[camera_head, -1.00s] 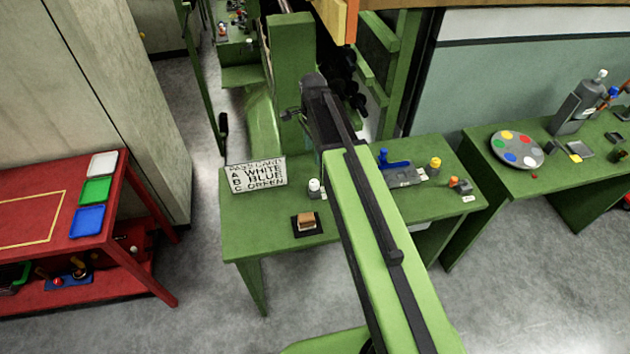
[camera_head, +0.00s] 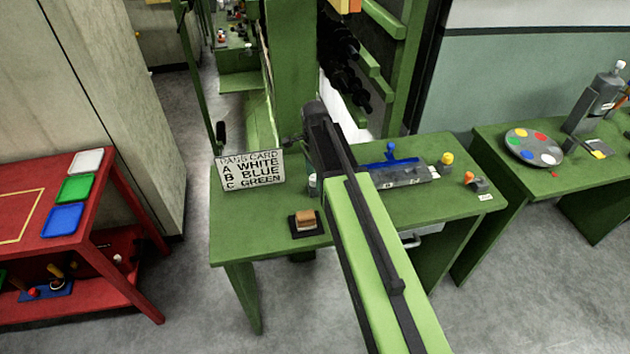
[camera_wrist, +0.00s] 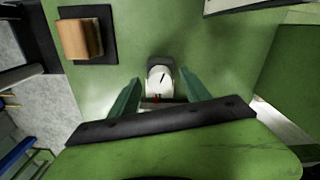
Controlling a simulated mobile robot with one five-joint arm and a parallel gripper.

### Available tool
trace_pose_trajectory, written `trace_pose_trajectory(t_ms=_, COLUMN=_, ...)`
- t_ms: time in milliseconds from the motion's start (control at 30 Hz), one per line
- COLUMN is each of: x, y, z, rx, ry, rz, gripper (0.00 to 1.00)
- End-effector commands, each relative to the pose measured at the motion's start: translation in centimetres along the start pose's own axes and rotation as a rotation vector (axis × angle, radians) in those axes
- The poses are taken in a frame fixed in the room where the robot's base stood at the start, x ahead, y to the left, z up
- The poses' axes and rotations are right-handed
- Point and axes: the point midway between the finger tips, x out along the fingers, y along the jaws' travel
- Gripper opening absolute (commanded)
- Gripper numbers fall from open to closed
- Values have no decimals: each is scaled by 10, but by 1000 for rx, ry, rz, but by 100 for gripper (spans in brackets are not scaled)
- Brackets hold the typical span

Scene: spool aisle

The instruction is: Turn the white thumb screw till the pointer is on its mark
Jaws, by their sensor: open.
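The white thumb screw (camera_wrist: 160,80) stands on the green table, seen from above in the wrist view. A dark thin pointer line shows on its white top, and a small red spot, perhaps the mark, lies at its lower edge. I cannot tell whether they line up. My gripper (camera_wrist: 160,75) is open, with one green finger on each side of the screw and gaps between. I cannot tell how high the fingers are above it. In the head view my arm hides the gripper and most of the screw (camera_head: 313,186).
A brown block on a black pad (camera_head: 306,222) sits close to the screw. A pass card (camera_head: 250,170) stands behind it. A grey fixture with a blue handle (camera_head: 390,165) and a yellow knob (camera_head: 447,158) are farther right. A red table (camera_head: 75,235) is at left.

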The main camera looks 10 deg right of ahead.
Motion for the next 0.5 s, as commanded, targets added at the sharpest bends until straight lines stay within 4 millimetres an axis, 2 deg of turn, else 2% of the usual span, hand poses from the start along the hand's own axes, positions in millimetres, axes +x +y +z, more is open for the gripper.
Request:
trace_pose_trajectory(t_ms=100, x=-1, y=0, z=0, rx=0, ry=0, rz=0, gripper=53)
trace_pose_trajectory(t_ms=500, x=-1, y=0, z=-1, rx=1, ry=0, rz=0, gripper=1)
